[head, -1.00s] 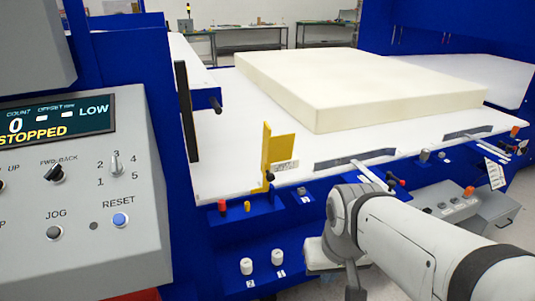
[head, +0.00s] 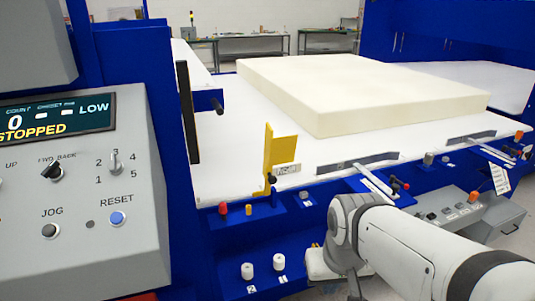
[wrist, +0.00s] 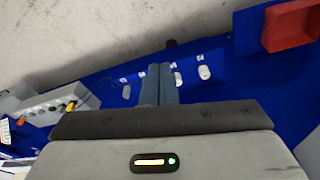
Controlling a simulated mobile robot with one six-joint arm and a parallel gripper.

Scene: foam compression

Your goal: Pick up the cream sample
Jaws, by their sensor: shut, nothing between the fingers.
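In the head view two small off-white cylinders, a left one (head: 248,271) and a right one (head: 279,262), stand on the lower blue ledge of the machine, left of my arm. I cannot tell which is the cream sample. My gripper (wrist: 158,70) is shut and empty, its fingers together among these pieces. In the head view I cannot make out its fingertips.
A large cream foam block (head: 350,95) lies on the white table (head: 230,150). A yellow bracket (head: 279,150) and levers line the table's front edge. A control console (head: 80,170) stands at left. The wrist view shows a red tray (wrist: 290,28) at upper right.

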